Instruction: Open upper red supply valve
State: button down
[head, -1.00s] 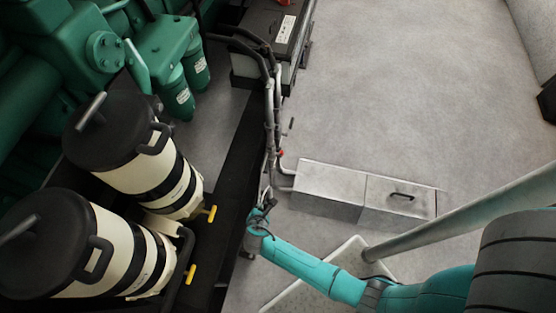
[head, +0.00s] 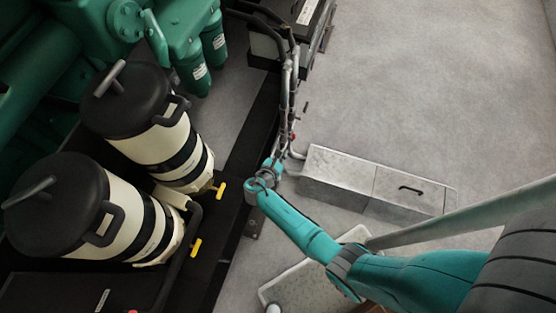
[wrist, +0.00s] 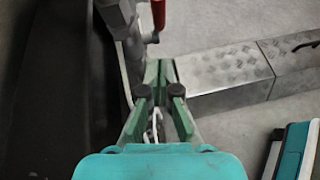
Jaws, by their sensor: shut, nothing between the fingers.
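A red valve handle (wrist: 158,14) shows at the top edge of the wrist view, cut off by the frame, beside a grey pipe (wrist: 118,20). In the head view a small red spot (head: 293,136) on the grey pipes appears to be this handle. My gripper (wrist: 160,64) is shut and empty, its green fingers pointing up the picture, below and apart from the red handle. In the head view my gripper (head: 274,166) is small and partly hidden by my wrist, close to the pipes. I cannot tell the handle's exact angle.
A metal step box (head: 345,175) stands right of the pipes. Two cream drums with black lids (head: 125,98) and yellow handles (head: 221,190) stand left. Green engine parts (head: 190,45) fill the upper left. Open floor (head: 420,90) lies at right.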

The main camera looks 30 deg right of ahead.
jog(key=w+d, duration=0.1)
jog(key=d, duration=0.2)
jog(key=w+d, duration=0.1)
jog(key=shift+w+d+r, duration=0.25)
jog(key=shift+w+d, duration=0.05)
jog(key=shift+w+d+r, duration=0.65)
jog(key=shift+d+r, duration=0.05)
jog(key=shift+d, duration=0.05)
jog(key=r+v, duration=0.1)
jog(key=v, duration=1.2)
jog(key=shift+w, duration=0.3)
